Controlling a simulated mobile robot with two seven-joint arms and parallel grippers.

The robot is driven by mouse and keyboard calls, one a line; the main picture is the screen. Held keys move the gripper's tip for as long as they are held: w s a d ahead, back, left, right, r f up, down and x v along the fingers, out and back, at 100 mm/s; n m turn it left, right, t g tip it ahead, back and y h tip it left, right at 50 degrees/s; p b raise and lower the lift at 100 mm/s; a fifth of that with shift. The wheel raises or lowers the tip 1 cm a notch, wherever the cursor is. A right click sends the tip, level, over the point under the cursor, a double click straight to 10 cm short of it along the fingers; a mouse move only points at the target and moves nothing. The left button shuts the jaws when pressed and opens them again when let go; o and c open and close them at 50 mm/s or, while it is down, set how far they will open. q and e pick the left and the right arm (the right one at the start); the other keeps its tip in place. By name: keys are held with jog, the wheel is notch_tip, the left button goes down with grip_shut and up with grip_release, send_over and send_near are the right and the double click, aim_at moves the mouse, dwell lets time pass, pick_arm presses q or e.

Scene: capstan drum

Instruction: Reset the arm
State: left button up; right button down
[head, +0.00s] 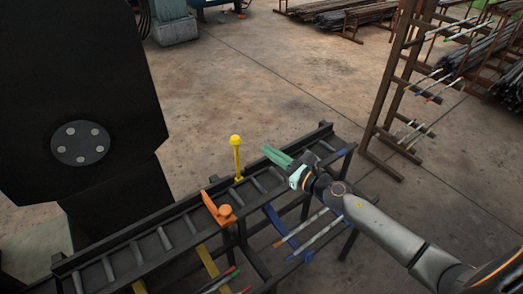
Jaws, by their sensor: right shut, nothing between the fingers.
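My right gripper (276,157) has green fingers and is at the end of my grey and black right arm, which comes in from the lower right. It is shut and empty, above the black roller conveyor (165,238). A yellow lever with a round knob (237,155) stands upright on the conveyor, a little left of the fingertips and apart from them. An orange part (218,209) sits on the conveyor's near side, left of and below the gripper. My left gripper is not in view.
A large black machine with a round bolted plate (81,143) stands at the left. A brown rack (397,82) holding several rods stands at the right. Bars lie in piles (345,14) at the back. The concrete floor (270,80) behind the conveyor is clear.

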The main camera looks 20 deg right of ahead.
jog(key=shift+s+d+r, duration=0.15)
jog(key=shift+s+r, duration=0.15)
jog(key=shift+s, duration=0.05)
jog(key=s+a+f+n+g+h, duration=0.1)
jog(key=s+a+f+n+g, duration=0.2)
jog(key=s+f+n, duration=0.8)
jog(key=s+a+f+n+g+h, duration=0.2)
jog(key=s+f+n, duration=0.8)
jog(key=n, duration=1.1)
jog(key=s+a+g, duration=0.2)
jog(key=s+a, duration=0.2)
jog(key=shift+s+a+f+n, duration=0.35)
jog(key=shift+n, duration=0.05)
